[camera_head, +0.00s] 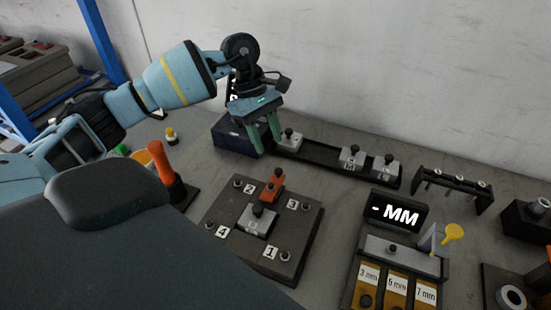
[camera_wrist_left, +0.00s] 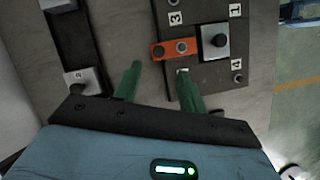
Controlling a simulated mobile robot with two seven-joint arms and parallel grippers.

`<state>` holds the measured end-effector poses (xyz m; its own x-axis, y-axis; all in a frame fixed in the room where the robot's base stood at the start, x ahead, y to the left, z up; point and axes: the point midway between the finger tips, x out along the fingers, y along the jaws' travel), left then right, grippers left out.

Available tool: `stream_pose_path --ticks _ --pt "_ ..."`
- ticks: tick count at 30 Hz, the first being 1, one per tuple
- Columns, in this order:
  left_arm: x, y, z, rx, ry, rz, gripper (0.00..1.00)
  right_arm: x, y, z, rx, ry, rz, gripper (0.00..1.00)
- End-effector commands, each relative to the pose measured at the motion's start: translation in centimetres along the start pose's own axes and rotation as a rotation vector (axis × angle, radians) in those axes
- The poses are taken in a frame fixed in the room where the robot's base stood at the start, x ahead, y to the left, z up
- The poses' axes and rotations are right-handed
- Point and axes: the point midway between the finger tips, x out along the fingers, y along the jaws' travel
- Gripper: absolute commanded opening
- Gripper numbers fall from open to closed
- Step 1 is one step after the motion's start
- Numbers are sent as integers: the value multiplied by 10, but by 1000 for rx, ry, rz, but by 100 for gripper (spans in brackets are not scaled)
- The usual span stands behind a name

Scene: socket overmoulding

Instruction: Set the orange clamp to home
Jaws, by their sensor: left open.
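The orange clamp (camera_head: 272,187), a small bar with a dark knob, sits at the far edge of the dark plate (camera_head: 222,258), between the labels 2 and 3. Its inner end is by the grey block (camera_head: 257,222) with a black knob in the plate's middle. In the left wrist view the clamp (camera_wrist_left: 162,51) lies ahead of my fingertips, its knob end sticking out past the plate's edge. My left gripper (camera_head: 265,134) is open and empty, fingers pointing down, behind the plate and apart from the clamp. The wrist view shows both green fingers of this gripper (camera_wrist_left: 160,82). My right gripper is not visible.
A dark rail (camera_head: 322,154) with several grey knobbed blocks runs behind the plate. A dark blue box (camera_head: 230,137) stands at its left end. An orange upright handle (camera_head: 163,165) stands left of the plate. A display reading "- MM" (camera_head: 397,212) stands at right.

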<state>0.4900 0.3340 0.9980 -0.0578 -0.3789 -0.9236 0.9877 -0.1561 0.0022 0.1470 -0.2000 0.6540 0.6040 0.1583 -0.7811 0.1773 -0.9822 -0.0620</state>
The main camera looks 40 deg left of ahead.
Motion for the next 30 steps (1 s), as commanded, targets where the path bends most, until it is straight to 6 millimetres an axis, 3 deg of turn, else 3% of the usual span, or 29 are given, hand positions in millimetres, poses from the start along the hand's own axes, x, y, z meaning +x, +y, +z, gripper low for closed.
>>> stream_pose_path --ticks 15,26,30 --pt "65 0 0 0 2 -1 41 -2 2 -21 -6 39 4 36" --pt "71 0 0 0 2 -1 41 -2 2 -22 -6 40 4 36" --pt "71 0 0 0 1 -1 24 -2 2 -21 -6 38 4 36"
